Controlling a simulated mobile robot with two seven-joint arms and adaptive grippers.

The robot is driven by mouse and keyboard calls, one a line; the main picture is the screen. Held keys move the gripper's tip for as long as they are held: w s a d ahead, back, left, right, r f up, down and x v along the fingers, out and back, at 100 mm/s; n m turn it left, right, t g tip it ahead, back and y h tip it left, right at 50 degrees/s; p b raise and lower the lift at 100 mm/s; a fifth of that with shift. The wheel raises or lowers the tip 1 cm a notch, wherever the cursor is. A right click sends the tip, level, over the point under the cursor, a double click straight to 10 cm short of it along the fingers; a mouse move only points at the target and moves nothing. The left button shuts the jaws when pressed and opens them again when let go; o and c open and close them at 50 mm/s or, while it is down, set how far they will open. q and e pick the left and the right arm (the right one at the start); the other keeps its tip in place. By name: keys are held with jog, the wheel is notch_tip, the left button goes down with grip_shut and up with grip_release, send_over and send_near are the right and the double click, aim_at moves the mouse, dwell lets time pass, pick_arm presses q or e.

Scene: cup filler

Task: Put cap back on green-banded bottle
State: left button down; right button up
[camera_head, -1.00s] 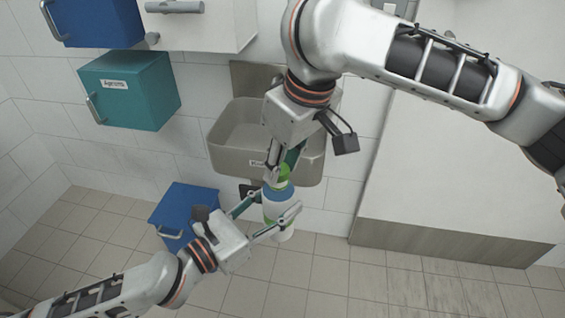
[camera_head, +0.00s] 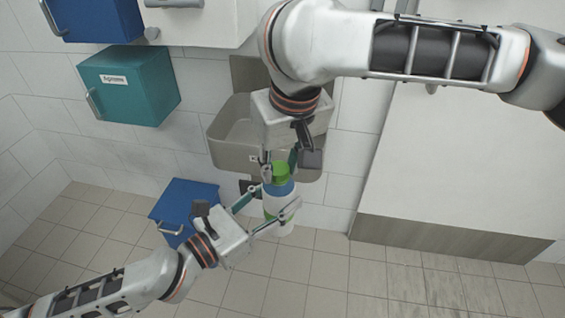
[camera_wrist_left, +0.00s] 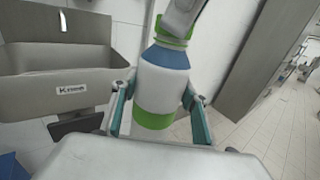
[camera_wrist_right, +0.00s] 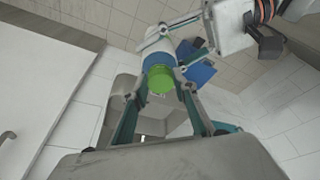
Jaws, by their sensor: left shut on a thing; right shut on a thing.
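The bottle (camera_head: 277,208) is white with a blue shoulder. The left wrist view shows its green lower band (camera_wrist_left: 153,118). My left gripper (camera_head: 272,214) is shut around the bottle's body and holds it roughly upright, in front of the sink. The green cap (camera_head: 281,172) is at the bottle's top; it also shows in the right wrist view (camera_wrist_right: 160,79). My right gripper (camera_head: 279,166) comes from above and is shut on the cap, a finger on either side. The cap lines up with the neck, but I cannot tell whether it is seated.
A grey sink (camera_head: 228,150) is on the wall just behind the bottle. A teal box (camera_head: 135,88) hangs to its left and a blue bin (camera_head: 186,205) stands below. A white panel (camera_head: 460,170) fills the right. Tiled floor ahead is clear.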

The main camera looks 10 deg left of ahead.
jog(key=m, duration=0.4)
jog(key=shift+s+a+r+t+h, duration=0.1)
jog(key=shift+a+t+h, duration=0.2)
jog(key=shift+h, duration=0.1)
jog(key=m+h, duration=0.1)
jog(key=m, duration=0.4)
jog(key=shift+a, duration=0.2)
jog(key=o, duration=0.7)
jog(key=shift+c, duration=0.2)
jog(key=shift+r, duration=2.15)
